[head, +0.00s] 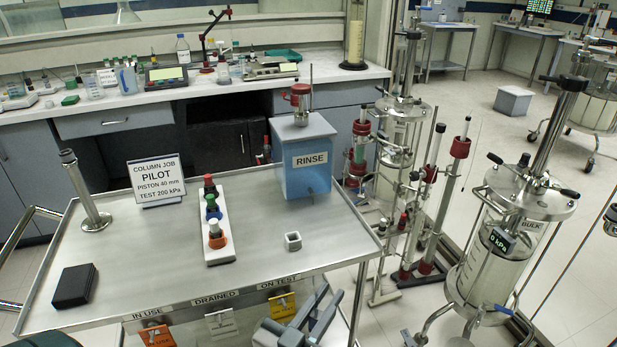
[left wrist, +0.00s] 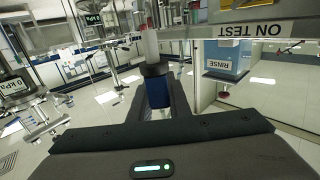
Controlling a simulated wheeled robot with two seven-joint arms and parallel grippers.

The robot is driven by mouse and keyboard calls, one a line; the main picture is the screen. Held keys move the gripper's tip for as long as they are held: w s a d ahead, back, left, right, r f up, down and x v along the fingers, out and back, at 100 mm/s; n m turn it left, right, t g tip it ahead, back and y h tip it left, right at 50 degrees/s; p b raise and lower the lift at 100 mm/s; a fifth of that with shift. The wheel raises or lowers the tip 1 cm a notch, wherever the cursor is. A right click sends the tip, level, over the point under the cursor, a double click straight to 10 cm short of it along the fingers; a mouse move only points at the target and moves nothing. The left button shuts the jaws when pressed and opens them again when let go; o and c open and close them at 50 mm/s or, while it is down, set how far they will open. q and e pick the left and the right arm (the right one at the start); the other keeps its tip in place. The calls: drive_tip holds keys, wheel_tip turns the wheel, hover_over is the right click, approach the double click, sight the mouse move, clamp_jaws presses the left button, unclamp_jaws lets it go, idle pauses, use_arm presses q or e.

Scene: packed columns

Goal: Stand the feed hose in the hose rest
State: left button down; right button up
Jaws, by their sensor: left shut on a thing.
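My left gripper (head: 304,316) is at the front edge of the trolley, below the ON TEST label. In the left wrist view its dark fingers (left wrist: 160,100) are shut on a blue piece (left wrist: 158,92) with a black collar and a pale grey tube above, which I take to be the feed hose. In the head view I cannot make out the held piece. My right gripper is not in view.
On the trolley top (head: 250,250) stand a blue RINSE tank (head: 312,170), a white rack (head: 215,234) with coloured caps, a PILOT sign (head: 156,180), a metal post (head: 90,200) and a black block (head: 75,286). Columns (head: 505,240) stand at right. The trolley's front middle is clear.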

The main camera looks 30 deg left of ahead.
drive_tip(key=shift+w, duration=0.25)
